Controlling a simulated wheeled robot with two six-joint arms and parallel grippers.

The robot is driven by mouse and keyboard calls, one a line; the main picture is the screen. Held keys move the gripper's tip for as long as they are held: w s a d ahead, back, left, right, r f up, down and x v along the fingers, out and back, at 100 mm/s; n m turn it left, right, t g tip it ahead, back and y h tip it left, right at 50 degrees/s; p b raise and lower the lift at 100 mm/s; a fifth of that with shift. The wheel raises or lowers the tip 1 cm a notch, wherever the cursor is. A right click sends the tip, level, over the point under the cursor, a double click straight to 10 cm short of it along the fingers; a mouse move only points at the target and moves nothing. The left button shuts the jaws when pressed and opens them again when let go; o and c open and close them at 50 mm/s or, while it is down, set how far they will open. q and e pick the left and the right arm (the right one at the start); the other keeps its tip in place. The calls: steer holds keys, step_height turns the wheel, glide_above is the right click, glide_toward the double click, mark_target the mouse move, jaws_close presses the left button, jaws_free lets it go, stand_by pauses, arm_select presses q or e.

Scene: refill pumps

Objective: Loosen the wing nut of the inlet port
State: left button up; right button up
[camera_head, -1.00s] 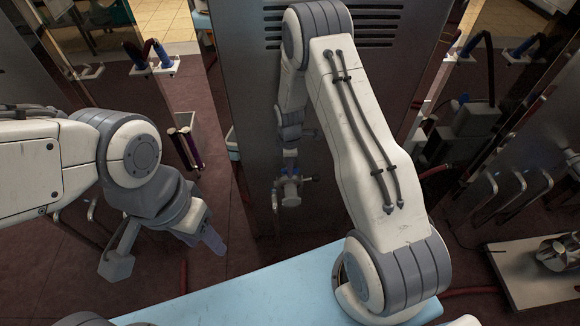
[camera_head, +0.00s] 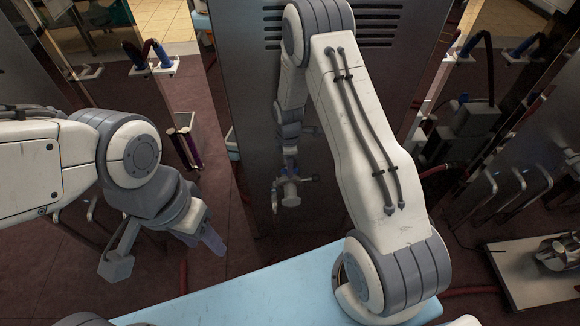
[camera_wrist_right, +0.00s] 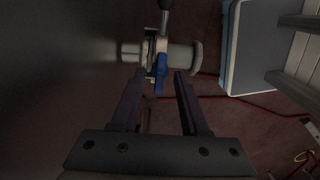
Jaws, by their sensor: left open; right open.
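The inlet port (camera_wrist_right: 183,56) is a short grey metal pipe with a flange, standing out from the dark cabinet wall. A clamp sits around it, with a blue wing nut (camera_wrist_right: 161,73) on the clamp. My right gripper (camera_wrist_right: 160,78) is open, with one finger on either side of the blue wing nut in the right wrist view. I cannot tell whether they touch it. In the head view the port (camera_head: 290,190) is small, below my right wrist. My left gripper (camera_head: 205,238) hangs at the left, open, away from the port.
A dark lever (camera_wrist_right: 166,6) rises above the port's clamp. The tall metal cabinet (camera_head: 240,75) stands right behind the port. A blue-and-white box (camera_wrist_right: 250,50) and red hoses lie on the floor to the right. A light blue surface (camera_head: 240,295) is in front.

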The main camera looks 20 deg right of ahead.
step_height(320, 180, up, 10)
steer(key=shift+f+b, duration=0.15)
steer(key=shift+b, duration=0.15)
stand_by(0.3)
steer(key=s+a+r+m, duration=0.4)
steer(key=s+a+r, duration=0.9)
steer(key=a, duration=0.1)
steer(key=s+r+m, duration=0.1)
steer(key=s+r, duration=0.1)
steer(key=s, duration=0.6)
steer(key=s+a+r+m+y, duration=0.1)
steer(key=s+r+m, duration=0.1)
steer(key=s, duration=0.5)
steer(key=shift+s+a+r+m, duration=0.25)
steer(key=shift+s+m, duration=0.05)
steer(key=shift+s, duration=0.1)
